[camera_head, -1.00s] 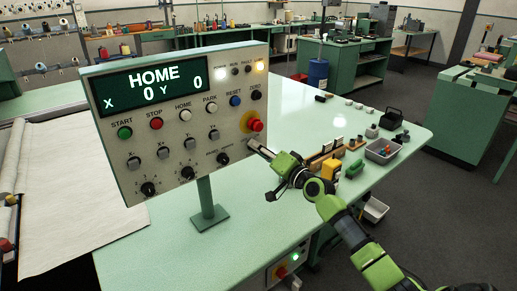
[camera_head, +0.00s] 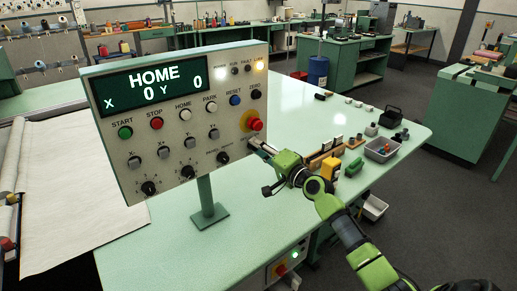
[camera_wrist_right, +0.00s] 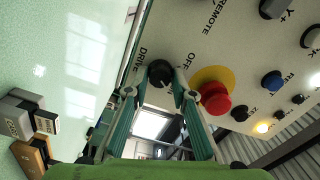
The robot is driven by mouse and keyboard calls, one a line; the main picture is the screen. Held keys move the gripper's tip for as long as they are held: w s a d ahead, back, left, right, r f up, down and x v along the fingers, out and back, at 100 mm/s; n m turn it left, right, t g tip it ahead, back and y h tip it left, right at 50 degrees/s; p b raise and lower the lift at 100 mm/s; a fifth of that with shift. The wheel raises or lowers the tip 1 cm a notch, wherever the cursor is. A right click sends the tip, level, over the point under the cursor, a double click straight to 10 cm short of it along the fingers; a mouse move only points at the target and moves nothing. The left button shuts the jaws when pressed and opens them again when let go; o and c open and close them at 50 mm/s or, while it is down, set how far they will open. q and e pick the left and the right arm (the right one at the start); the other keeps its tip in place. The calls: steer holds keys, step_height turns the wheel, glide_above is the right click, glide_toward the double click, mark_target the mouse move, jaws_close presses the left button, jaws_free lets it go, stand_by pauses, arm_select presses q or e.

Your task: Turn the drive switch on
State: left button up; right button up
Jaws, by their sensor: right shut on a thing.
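The control panel (camera_head: 185,120) stands on a post on the green bench. Its display reads HOME, X 0, Y 0. The drive switch (camera_wrist_right: 160,73) is a black rotary knob between the words DRIVE and OFF, left of the red emergency button (camera_wrist_right: 215,98) in the right wrist view. My right gripper (camera_wrist_right: 158,92) has a finger on each side of the knob and is shut on it. In the head view my right gripper (camera_head: 258,145) is at the panel's lower right edge and hides the switch. My left gripper is not in view.
The red emergency button (camera_head: 255,125) sits just above my right gripper. Small blocks, a yellow item (camera_head: 330,168) and a grey bin (camera_head: 381,149) stand on the bench to the right. The bench top (camera_head: 250,220) in front of the panel is mostly clear.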

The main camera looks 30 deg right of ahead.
steer(key=o, duration=1.1)
steer(key=s+d, duration=0.1)
steer(key=s, duration=1.1)
